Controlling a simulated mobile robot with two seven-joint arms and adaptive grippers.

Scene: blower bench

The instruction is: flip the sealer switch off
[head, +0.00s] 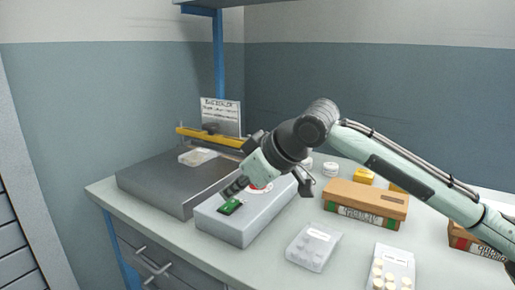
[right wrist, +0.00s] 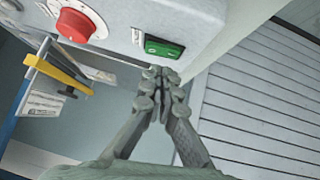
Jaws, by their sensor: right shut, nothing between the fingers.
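The sealer's grey control box (head: 235,222) sits on the bench, with a green rocker switch (head: 229,206) near its front left end. In the right wrist view the switch (right wrist: 164,47) is green in a dark frame, with a red knob (right wrist: 82,20) to its left. My right gripper (head: 231,190) is over the box in the head view, close to the switch. In the right wrist view its fingertips (right wrist: 163,75) are together and empty, just below the switch; I cannot tell whether they touch it. Which way the switch is set is not clear. My left gripper is not in view.
A dark grey sealer plate (head: 150,180) with a yellow bar (head: 205,136) and a sign (head: 220,116) stands to the left. A cardboard box (head: 366,200), a clear blister pack (head: 313,247) and a tray of tablets (head: 392,268) lie to the right. A blue post (head: 218,60) rises behind.

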